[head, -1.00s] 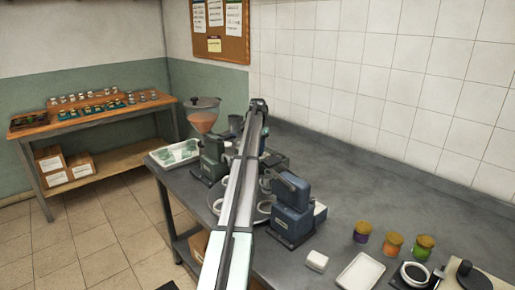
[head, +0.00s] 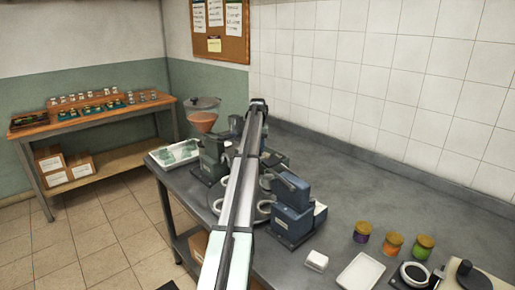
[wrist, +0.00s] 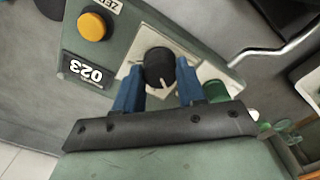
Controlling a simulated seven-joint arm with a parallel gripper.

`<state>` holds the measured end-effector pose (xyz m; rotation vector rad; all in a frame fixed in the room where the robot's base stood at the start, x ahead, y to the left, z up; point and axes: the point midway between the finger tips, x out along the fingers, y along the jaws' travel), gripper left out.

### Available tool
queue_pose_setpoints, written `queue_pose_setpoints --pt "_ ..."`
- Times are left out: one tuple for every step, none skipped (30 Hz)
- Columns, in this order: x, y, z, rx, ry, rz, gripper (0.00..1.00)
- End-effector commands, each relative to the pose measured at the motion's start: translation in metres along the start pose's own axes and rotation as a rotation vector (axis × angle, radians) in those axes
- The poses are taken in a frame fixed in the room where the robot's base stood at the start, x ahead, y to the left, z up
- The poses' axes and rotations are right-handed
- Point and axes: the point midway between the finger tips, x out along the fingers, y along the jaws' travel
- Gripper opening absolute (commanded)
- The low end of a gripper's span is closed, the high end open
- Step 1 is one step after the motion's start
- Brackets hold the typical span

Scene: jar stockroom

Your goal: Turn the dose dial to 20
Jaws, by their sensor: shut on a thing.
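The dose dial (wrist: 158,66) is a black round knob with a white pointer mark, on a pale square plate on the green machine face. My gripper (wrist: 160,88) has its two blue fingers closed on either side of the knob. A dark display (wrist: 86,72) left of the dial shows tilted digits that look like 023. A yellow button (wrist: 92,26) sits above the display, by a partly cut-off label starting "ZE". In the head view my arm crosses the middle of the bench and the gripper and dial are hidden. The green dosing machine (head: 212,155) with its hopper stands left of the arm.
A blue machine (head: 291,212) stands just right of my arm. A white tray (head: 360,271), a white block (head: 317,260) and jars with purple, orange and green contents (head: 394,244) are further right. The bench (head: 375,190) is clear toward the tiled wall.

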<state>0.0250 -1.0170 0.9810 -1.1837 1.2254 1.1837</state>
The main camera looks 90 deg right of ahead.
Motion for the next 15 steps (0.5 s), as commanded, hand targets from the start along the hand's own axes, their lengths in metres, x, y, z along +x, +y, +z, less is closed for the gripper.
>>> queue_pose_setpoints --pt "-0.0003 0.0 0.0 -0.02 0.0 0.0 0.09" --pt "-0.0003 0.0 0.0 -0.032 0.0 0.0 0.09" --pt "-0.0003 0.0 0.0 -0.046 0.0 0.0 0.09" --pt "-0.0003 0.0 0.0 -0.056 0.0 0.0 0.09" --pt "-0.0003 0.0 0.0 -0.064 0.0 0.0 0.09" --pt "-0.0003 0.0 0.0 -0.074 0.0 0.0 0.09" --pt "-0.0003 0.0 0.0 -0.08 0.0 0.0 0.09" --pt "-0.0003 0.0 0.0 -0.086 0.0 0.0 0.09" --pt "-0.0003 0.0 0.0 -0.091 0.0 0.0 0.09" --pt "-0.0003 0.0 0.0 -0.094 0.0 0.0 0.09" --pt "-0.0003 0.0 0.0 -0.096 0.0 0.0 0.09" --pt "-0.0003 0.0 0.0 -0.099 0.0 0.0 0.09" --pt "-0.0004 0.0 -0.0001 -0.1 0.0 0.0 0.09" --pt "-0.0004 0.0 -0.0001 -0.1 0.0 0.0 0.09" --pt "-0.0004 0.0 -0.0001 -0.101 0.0 0.0 0.09"
